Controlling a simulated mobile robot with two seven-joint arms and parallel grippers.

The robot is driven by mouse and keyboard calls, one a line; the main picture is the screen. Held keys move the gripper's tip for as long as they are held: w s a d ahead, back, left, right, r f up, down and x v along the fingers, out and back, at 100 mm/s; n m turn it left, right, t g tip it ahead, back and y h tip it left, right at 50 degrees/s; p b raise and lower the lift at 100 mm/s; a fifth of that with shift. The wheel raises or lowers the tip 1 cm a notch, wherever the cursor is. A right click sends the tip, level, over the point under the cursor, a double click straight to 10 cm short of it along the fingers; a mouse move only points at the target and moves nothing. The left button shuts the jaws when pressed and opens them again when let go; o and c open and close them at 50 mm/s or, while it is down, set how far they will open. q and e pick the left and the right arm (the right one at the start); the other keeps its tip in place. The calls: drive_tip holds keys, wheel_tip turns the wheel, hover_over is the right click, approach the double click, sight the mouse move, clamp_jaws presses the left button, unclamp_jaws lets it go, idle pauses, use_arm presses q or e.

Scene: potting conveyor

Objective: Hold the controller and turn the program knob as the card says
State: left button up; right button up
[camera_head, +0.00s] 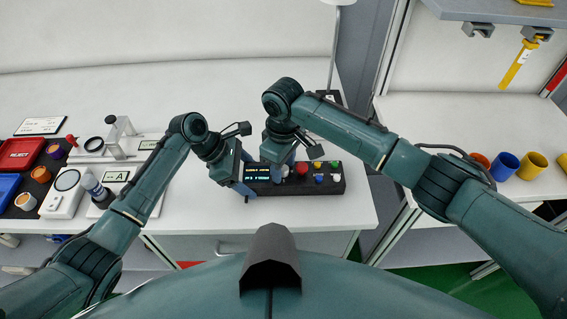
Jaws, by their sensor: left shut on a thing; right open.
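The controller (325,187) is a long dark box on the front of the white table, with a small lit display (257,173) and several coloured knobs or buttons on top. My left gripper (245,188) is shut on the controller's left end. My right gripper (284,168) is open above the controller, by the display. The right gripper hides part of the controller's top. A white card (40,126) lies at the table's far left; its writing is too small to read.
At the left are a red REJECT tray (20,154), a blue tray (8,186), small coloured parts and a white device marked A (116,176). Blue (504,165) and yellow (532,165) cups stand on another table at the right. The table right of the controller is clear.

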wheel_tip(320, 180, up, 12)
idle(0.5)
drive_tip(key=shift+f, duration=0.1)
drive_tip(key=n+y, duration=0.3)
drive_tip(key=y, duration=0.2)
approach(284, 168)
drive_tip(key=shift+s+f+g, duration=0.1)
drive_tip(key=shift+s+g, duration=0.2)
drive_tip(key=shift+s, duration=0.15)
drive_tip(key=d+n+t+y, duration=0.2)
drive_tip(key=d+y, duration=0.2)
drive_tip(key=d, duration=0.1)
drive_tip(key=x, duration=1.1)
drive_tip(key=shift+s+a+f, duration=0.15)
drive_tip(key=shift+s+a, duration=0.05)
drive_tip(key=shift+c, duration=0.2)
clamp_jaws()
